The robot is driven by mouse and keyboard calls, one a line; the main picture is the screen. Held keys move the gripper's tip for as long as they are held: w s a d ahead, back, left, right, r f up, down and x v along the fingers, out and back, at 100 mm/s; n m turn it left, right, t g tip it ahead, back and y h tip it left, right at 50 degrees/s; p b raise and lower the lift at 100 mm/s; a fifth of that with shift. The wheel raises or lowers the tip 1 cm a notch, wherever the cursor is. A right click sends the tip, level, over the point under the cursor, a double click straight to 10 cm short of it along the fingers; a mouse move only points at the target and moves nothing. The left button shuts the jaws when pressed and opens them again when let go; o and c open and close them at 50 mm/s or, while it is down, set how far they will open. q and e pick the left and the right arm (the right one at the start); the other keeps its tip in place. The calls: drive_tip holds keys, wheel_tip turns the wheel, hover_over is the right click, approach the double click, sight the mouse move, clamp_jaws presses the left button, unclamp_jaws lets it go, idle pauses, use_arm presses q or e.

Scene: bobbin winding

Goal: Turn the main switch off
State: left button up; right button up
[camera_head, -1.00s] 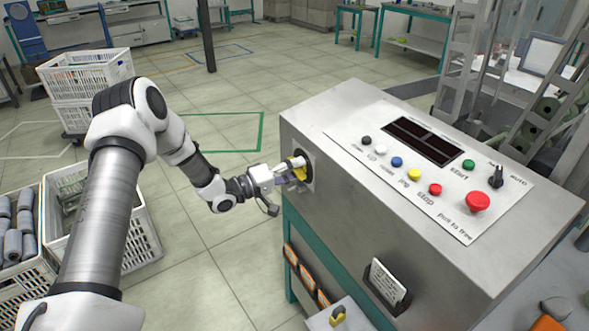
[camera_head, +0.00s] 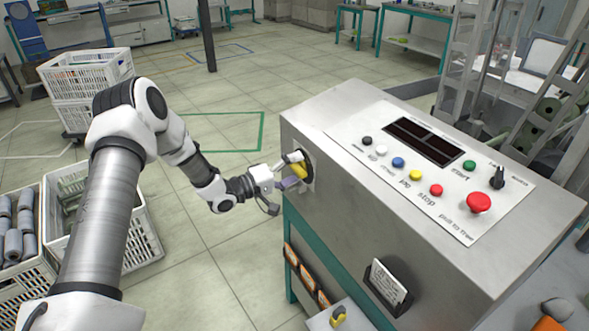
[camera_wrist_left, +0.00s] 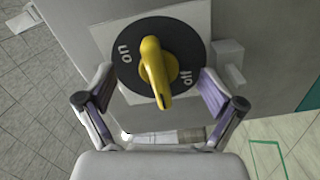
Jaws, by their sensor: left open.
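The main switch is a yellow handle (camera_wrist_left: 156,70) on a black disc (camera_wrist_left: 190,42) marked "on" and "off", on the left side of the grey machine cabinet (camera_head: 330,112). In the wrist view the handle stands nearly upright, its lower end tilted slightly right, between the two labels. The handle also shows in the head view (camera_head: 300,168). My left gripper (camera_head: 288,172) is open in front of the switch; in the wrist view its fingers (camera_wrist_left: 158,88) are either side of the handle, with visible gaps. My right gripper is not in view.
The cabinet's sloped panel carries several coloured buttons, a red mushroom button (camera_head: 479,202) and a black selector (camera_head: 497,178). A card holder (camera_head: 388,284) is on its front. White crates (camera_head: 143,222) stand on the floor at left.

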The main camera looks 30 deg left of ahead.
use_arm(q)
drive_tip(key=shift+s+a+r+p, duration=0.1)
drive_tip(key=shift+s+a+p, duration=0.05)
drive_tip(key=shift+s+p, duration=0.2)
drive_tip(key=p+v, duration=0.5)
drive_tip(key=v, duration=0.3)
